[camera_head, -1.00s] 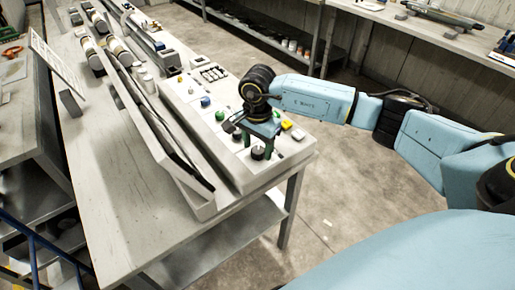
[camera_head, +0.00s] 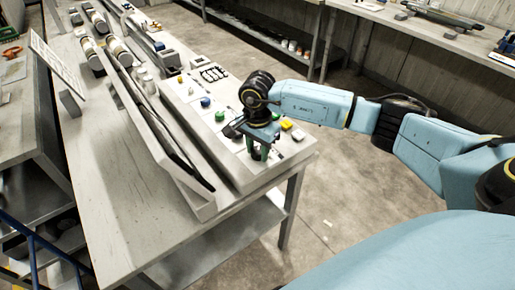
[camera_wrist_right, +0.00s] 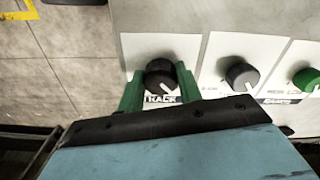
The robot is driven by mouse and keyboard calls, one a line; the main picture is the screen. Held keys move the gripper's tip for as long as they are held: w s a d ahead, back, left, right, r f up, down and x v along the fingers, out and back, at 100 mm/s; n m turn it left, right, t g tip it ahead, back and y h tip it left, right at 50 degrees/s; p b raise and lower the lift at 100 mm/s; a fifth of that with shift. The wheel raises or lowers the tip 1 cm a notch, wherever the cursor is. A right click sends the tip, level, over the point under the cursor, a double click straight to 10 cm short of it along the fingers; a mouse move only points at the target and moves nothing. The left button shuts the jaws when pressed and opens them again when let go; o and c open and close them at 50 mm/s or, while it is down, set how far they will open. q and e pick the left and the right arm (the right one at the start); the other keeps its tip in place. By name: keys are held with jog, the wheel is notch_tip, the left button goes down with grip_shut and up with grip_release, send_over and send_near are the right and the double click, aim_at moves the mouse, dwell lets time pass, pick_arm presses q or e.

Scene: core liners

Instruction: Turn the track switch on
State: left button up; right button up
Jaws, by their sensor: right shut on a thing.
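The track switch is a round black knob (camera_wrist_right: 160,70) on the white control panel (camera_wrist_right: 205,22), above a partly covered label of which "RACK" shows. Its white pointer mark is at the lower right in the right wrist view. My right gripper (camera_wrist_right: 160,84) has its two green fingers on either side of this knob, shut on it. In the head view my right gripper (camera_head: 259,154) is at the near end of the panel (camera_head: 240,180), pointing down, and mostly hides the knob. My left gripper is not in view.
A dark grey knob (camera_wrist_right: 240,74) and a green knob (camera_wrist_right: 306,79) stand in the same row. Yellow (camera_head: 286,125) and blue (camera_head: 206,102) controls sit elsewhere on the panel. A long tilted tray (camera_head: 145,120) lies left of the panel. Open floor (camera_head: 370,190) is to the right.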

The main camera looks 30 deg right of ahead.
jog(key=shift+m, duration=0.3)
jog(key=m, duration=0.3)
jog(key=shift+w+m, duration=0.1)
jog(key=shift+m, duration=0.3)
jog(key=m, duration=0.9)
jog(key=shift+w+r, duration=0.1)
jog(key=shift+d+m+p, duration=0.1)
jog(key=shift+m+p, duration=0.55)
jog(key=shift+m, duration=1.55)
jog(key=o, duration=1)
